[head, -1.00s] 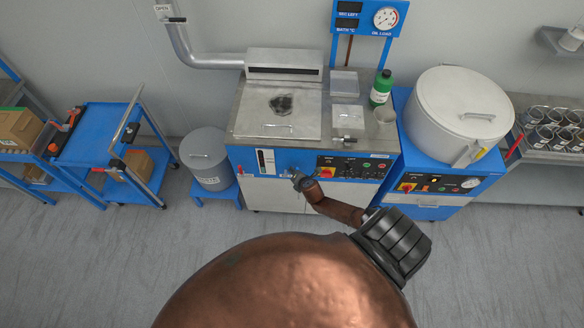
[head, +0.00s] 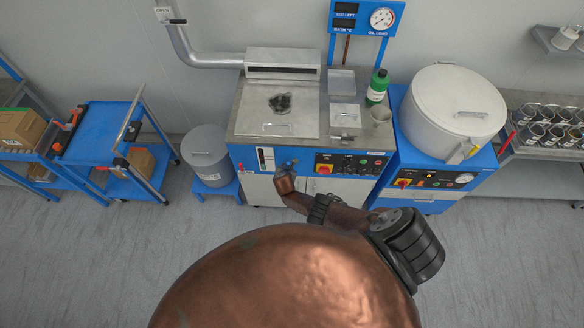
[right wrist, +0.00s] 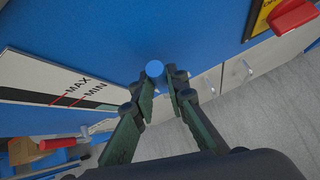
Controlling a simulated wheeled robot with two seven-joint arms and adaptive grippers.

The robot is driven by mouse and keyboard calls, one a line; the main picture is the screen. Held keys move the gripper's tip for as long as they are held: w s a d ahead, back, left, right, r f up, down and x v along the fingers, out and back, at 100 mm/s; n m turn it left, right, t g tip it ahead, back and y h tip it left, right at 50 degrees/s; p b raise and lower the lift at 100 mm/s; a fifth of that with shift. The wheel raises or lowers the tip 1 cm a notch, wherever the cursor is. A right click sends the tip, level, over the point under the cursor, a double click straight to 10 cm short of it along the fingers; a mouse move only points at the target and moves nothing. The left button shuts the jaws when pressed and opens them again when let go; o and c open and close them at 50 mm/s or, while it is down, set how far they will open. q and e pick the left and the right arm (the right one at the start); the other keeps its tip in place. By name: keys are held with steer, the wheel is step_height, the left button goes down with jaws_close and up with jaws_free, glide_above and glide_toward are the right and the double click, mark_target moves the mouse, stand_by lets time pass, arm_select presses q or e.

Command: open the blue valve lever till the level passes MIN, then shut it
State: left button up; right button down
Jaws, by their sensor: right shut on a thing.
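The blue valve lever (right wrist: 155,69) shows in the right wrist view as a round blue end between my fingers, in front of the blue machine panel. My right gripper (right wrist: 166,82) is shut on it. In the head view my right gripper (head: 284,169) is at the machine's front, just right of the level gauge, and mostly hidden by my wrist. The level gauge (right wrist: 55,85) has red MAX and MIN marks in the right wrist view. My left gripper is not in view.
A red handle (right wrist: 58,143) shows at the lower left of the right wrist view. The machine's control panel (head: 352,163) is right of my gripper. A grey bin (head: 206,155) stands left of the machine, and a white drum (head: 455,100) right of it. The floor in front is clear.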

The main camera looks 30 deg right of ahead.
steer(key=shift+a, duration=0.15)
stand_by(0.3)
steer(key=c, duration=1.9)
jaws_free()
steer(key=v, duration=1.2)
steer(key=shift+w+a, duration=0.15)
steer(key=shift+a, duration=0.05)
